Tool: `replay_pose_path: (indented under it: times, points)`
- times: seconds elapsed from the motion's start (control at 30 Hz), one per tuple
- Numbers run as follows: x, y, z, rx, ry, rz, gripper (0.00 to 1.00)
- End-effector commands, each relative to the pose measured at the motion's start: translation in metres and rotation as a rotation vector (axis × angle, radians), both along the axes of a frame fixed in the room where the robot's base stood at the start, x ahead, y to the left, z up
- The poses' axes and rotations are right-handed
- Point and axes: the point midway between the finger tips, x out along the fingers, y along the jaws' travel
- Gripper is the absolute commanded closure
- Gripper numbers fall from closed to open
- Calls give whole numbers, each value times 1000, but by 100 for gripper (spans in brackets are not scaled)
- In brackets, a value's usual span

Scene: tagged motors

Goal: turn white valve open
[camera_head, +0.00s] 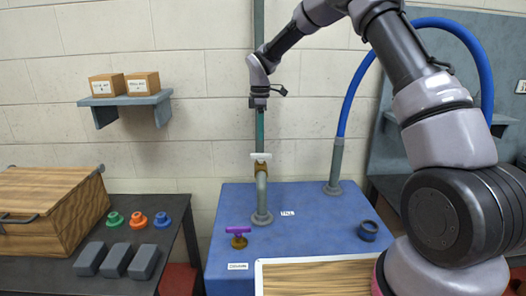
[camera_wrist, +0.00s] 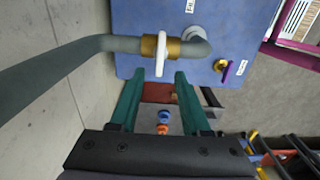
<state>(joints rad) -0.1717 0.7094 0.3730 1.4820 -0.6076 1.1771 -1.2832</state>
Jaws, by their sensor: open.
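The white valve handle (camera_head: 261,157) sits crosswise on top of a brass valve body (camera_head: 263,169) on a grey pipe rising from the blue bench. My gripper (camera_head: 260,148) points down from directly above it. In the wrist view my open green fingers (camera_wrist: 160,74) stand apart with nothing between them along their length. The white handle (camera_wrist: 161,62) shows edge-on, centred between the fingertips and at or just beyond them. I cannot tell whether either finger touches it. The brass body (camera_wrist: 150,46) is clear beside it in the wrist view.
A purple-handled valve (camera_head: 238,231) is low on the blue bench (camera_head: 310,225), left of the pipe. A blue hose (camera_head: 352,95) rises at right. A dark ring (camera_head: 368,231) lies on the bench. A wooden box (camera_head: 50,205) and coloured parts are at left.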

Motion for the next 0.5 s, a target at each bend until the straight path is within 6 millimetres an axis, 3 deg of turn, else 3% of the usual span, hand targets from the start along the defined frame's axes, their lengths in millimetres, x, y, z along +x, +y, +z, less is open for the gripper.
replay_pose_path:
  times: [0.2,0.5]
  points:
    - [-1,-1,-45,-1,4,-1,53]
    - [-1,-1,-79,-1,2,-3,53]
